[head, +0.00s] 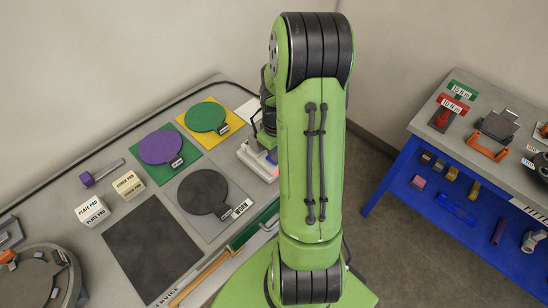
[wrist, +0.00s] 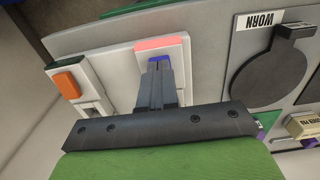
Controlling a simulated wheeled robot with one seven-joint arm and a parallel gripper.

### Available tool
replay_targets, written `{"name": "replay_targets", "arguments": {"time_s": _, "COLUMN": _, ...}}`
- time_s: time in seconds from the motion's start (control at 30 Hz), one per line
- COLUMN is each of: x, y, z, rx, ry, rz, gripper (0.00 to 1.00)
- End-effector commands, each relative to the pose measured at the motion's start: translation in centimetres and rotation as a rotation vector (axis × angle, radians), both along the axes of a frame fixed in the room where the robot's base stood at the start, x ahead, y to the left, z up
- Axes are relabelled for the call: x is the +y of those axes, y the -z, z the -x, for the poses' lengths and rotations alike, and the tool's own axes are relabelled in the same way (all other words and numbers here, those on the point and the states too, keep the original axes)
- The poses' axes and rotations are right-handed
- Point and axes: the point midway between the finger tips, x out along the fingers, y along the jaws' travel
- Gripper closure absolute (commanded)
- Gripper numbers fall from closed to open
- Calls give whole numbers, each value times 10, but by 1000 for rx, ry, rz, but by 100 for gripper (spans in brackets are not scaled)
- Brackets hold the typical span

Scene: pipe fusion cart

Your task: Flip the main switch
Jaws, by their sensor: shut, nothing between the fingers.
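My gripper (wrist: 160,70) is shut and empty in the wrist view, its fingers pointing at a white switch housing with a pink-red end and a blue part (wrist: 161,46). The fingertips overlap the blue part; whether they touch it I cannot tell. To its left is a second white housing with an orange rocker and a dark green end (wrist: 67,84). No label shows which is the main switch. In the head view the white housing (head: 252,158) shows at the table's right edge, partly hidden by my arm, and my fingertips are hidden too.
The grey table (head: 75,185) holds a purple disc (head: 162,147), a green disc (head: 205,117), a black disc marked WORN (head: 203,190), small labelled blocks and a dark square plate. A blue bench (head: 400,178) with tools stands at right, across open floor.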

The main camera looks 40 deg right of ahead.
Motion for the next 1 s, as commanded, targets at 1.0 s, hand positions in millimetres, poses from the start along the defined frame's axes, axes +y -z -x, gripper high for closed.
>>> {"name": "replay_targets", "arguments": {"time_s": 1.0, "x": 0, "y": -53, "z": 0, "rx": -1, "ry": -1, "rz": 1, "gripper": 100}}
